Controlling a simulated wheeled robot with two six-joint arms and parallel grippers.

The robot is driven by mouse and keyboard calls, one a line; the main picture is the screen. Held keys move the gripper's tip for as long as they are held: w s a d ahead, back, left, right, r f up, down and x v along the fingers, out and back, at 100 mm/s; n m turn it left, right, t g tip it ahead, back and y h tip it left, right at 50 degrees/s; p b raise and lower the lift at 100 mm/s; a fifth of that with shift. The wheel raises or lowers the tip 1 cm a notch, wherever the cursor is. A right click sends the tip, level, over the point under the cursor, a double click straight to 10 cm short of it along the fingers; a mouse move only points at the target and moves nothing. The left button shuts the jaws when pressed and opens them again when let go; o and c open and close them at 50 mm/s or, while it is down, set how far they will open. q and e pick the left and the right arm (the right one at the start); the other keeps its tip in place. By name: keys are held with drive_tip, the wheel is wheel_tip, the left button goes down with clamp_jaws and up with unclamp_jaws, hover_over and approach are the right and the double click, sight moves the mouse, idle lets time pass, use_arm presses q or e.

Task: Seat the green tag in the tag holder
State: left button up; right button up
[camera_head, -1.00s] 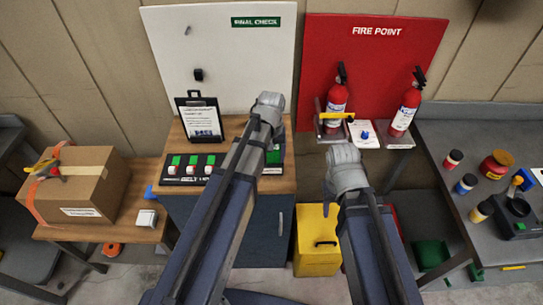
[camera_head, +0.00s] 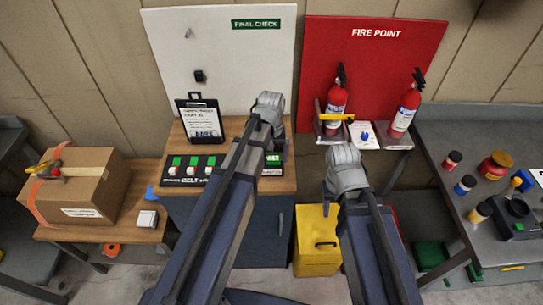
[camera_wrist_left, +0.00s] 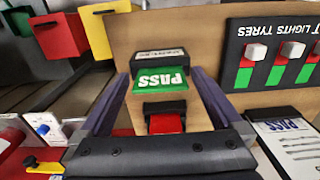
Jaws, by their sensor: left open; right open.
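The green tag (camera_wrist_left: 160,80), marked PASS, shows upside down in the left wrist view between the two fingers of my left gripper (camera_wrist_left: 159,82). The fingers are open and stand either side of the tag, with gaps. A black holder with a pale label (camera_wrist_left: 159,57) is right against the tag's far edge; I cannot tell whether the tag sits in it. A second black holder (camera_wrist_left: 165,107) with a red piece is nearer. In the head view a bit of green tag (camera_head: 273,158) shows beside my left arm. My right gripper (camera_head: 345,168) is over the yellow bin, its fingertips unclear.
A switch panel (camera_head: 190,170) and a clipboard (camera_head: 200,120) stand on the wooden cabinet top. Fire extinguishers (camera_head: 336,100) stand at the red board. A cardboard box (camera_head: 85,190) is at left, and a yellow bin (camera_head: 317,240) is below.

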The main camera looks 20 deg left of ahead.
use_arm(q)
wheel_tip(320, 180, up, 7)
drive_tip(key=p, duration=0.6)
drive_tip(key=shift+f, duration=0.15)
drive_tip(key=shift+f, duration=0.1)
drive_tip(key=s+d+f+m+b, duration=0.3)
drive_tip(key=s+d+f+b, duration=0.1)
drive_tip(key=s, duration=0.3)
drive_tip(key=s+d+f+m+y+b, duration=0.1)
drive_tip(key=s+d+f+m+b, duration=0.3)
drive_tip(key=s+d, duration=0.2)
drive_tip(key=shift+s+d, duration=0.25)
drive_tip(key=shift+s, duration=0.4)
drive_tip(key=shift+f, duration=0.1)
